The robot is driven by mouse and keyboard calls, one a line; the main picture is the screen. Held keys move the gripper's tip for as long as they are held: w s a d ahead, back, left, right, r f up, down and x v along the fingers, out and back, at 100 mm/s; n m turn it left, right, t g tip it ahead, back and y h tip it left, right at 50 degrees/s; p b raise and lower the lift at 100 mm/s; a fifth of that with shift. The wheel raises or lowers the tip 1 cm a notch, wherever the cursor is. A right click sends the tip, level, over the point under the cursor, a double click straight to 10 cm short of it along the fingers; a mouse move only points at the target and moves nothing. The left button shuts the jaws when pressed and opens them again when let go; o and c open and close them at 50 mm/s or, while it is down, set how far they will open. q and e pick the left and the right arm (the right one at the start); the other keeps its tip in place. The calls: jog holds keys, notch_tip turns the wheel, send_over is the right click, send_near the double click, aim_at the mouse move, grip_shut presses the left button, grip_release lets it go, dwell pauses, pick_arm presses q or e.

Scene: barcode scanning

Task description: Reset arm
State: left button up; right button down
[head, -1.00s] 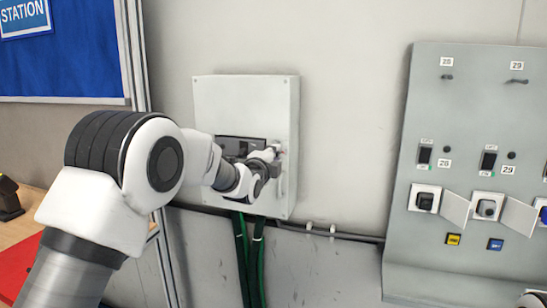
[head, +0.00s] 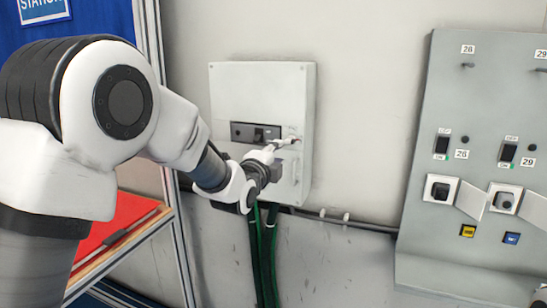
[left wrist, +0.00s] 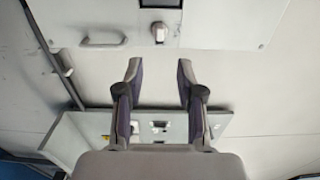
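My left arm (head: 110,110) reaches in from the left toward a pale grey wall box (head: 262,88). My left gripper (head: 287,142) is in front of the box's lower right part. In the left wrist view the gripper (left wrist: 158,68) has its two fingers apart with nothing between them. A dark switch strip (head: 255,132) on the box is visible in the head view.
A grey panel (head: 480,90) with switches, sockets and open covers stands on the right. Green cables (head: 267,240) hang below the box. A shelf with a red surface (head: 110,228) and a metal frame is at left. Bare wall lies between box and panel.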

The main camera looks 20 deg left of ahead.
pick_arm(q)
jog(key=shift+s, duration=1)
jog(key=shift+f, duration=0.1)
